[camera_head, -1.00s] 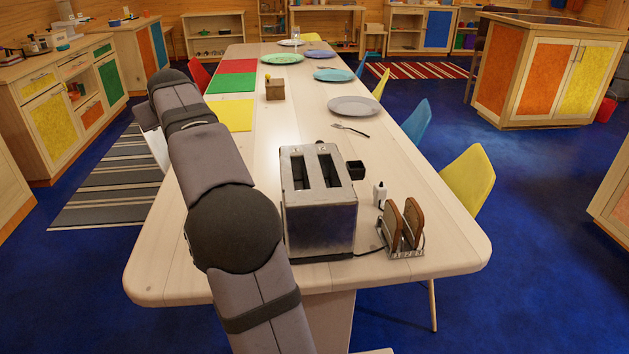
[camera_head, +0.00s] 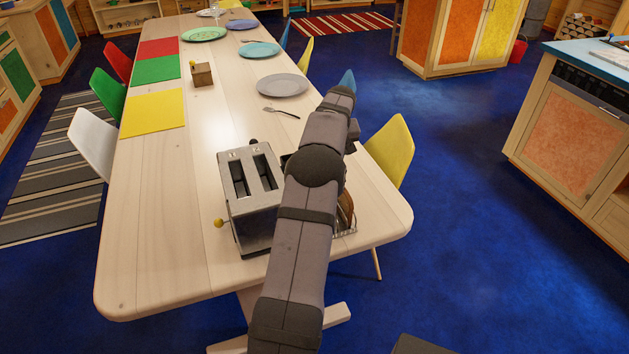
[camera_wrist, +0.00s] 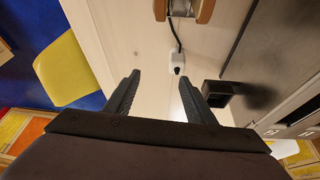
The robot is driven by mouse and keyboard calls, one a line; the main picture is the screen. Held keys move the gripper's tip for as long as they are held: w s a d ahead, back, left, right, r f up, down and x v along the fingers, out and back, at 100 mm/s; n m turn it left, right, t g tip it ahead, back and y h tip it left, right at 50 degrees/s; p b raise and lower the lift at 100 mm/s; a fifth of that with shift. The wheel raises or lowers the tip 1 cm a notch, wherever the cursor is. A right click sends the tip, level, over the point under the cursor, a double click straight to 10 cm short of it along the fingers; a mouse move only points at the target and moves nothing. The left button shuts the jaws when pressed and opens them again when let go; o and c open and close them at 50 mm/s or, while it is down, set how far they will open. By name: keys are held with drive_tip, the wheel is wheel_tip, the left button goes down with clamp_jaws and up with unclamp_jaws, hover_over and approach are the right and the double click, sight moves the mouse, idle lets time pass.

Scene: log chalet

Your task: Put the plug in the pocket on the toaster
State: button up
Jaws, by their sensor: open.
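The plug (camera_wrist: 177,62) is small and white with a dark cord, and lies on the table in the wrist view. My gripper (camera_wrist: 158,78) is open and empty above the table, with the plug beyond the fingertips, nearer the right finger. The black square pocket (camera_wrist: 217,93) is on the side of the toaster, just right of the right finger, and its opening looks dark. The silver two-slot toaster (camera_head: 255,218) stands near the table's near end; its side also shows in the wrist view (camera_wrist: 280,55). In the head view my arm hides the plug and most of the pocket.
A fork (camera_head: 281,112) and a grey plate (camera_head: 283,85) lie farther back. The table (camera_head: 165,230) is clear left of the toaster.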

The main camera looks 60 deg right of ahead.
drive_tip(key=shift+n+t+y, duration=0.3)
drive_tip(key=shift+n+t, duration=0.1)
drive_tip(key=shift+n, duration=0.4)
drive_tip(key=shift+w+a+f, duration=0.1)
drive_tip(key=shift+w+f, duration=0.5)
drive_tip(key=shift+f, duration=0.5)
drive_tip(key=shift+w+a+f, duration=0.15)
drive_tip(key=shift+w+f, duration=0.5)
drive_tip(key=shift+f, duration=0.4)
drive_tip(key=shift+w+a+f, duration=0.1)
drive_tip(key=shift+w+f, duration=0.5)
drive_tip(key=shift+f, duration=0.5)
drive_tip(key=shift+d+p+x, duration=0.2)
drive_tip(key=shift+p+x, duration=0.55)
drive_tip(key=shift+x, duration=1.75)
drive_tip(key=c, duration=1.2)
